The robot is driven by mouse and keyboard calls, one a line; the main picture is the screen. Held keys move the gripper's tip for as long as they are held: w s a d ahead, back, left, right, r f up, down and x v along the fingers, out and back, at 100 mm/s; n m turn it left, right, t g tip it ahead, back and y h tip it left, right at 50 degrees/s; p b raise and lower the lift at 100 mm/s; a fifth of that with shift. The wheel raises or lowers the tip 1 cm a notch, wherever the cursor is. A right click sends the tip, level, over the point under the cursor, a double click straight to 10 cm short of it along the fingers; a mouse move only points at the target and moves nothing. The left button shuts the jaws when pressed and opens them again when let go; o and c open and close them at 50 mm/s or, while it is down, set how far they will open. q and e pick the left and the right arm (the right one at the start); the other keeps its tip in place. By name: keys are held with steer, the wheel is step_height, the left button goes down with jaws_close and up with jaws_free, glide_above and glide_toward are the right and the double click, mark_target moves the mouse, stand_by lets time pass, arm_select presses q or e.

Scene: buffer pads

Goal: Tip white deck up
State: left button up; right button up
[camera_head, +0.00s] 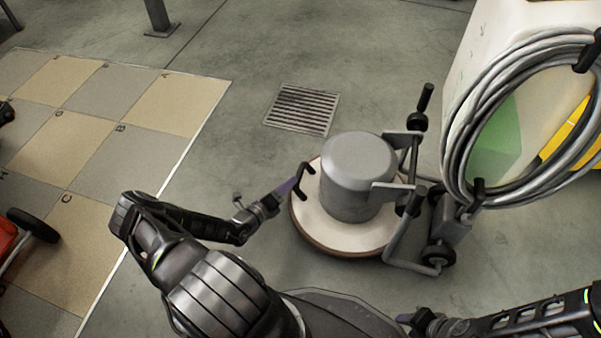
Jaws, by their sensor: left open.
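The floor machine stands on the concrete floor in the head view. Its round white deck (318,226) has a brown lower rim and lies about flat. A grey motor drum (357,175) stands on the deck. A black curved grab handle (301,182) sits at the deck's left edge. My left gripper (287,188) is open, just left of that handle; I cannot tell whether its fingers reach around it. My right gripper (407,318) is low at the bottom edge, away from the machine, and its fingers are too small and dark to read.
The machine's wheeled frame (437,257) is on its right side. A coiled grey hose (457,165) hangs on a white and green unit at the right. A floor grate (302,109) lies behind. Lettered tan and grey tiles (180,104) and a red wheeled object (8,236) are at left.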

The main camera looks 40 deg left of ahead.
mark_target(299, 174)
arm_select(q)
steer(key=shift+w, duration=0.15)
steer(key=b+x, duration=0.1)
steer(key=x, duration=0.2)
steer(key=b+x, duration=0.2)
steer(key=x, duration=0.1)
steer(key=shift+w+f, duration=0.15)
steer(key=shift+f, duration=0.15)
steer(key=shift+w, duration=0.6)
jaws_close()
stand_by(0.6)
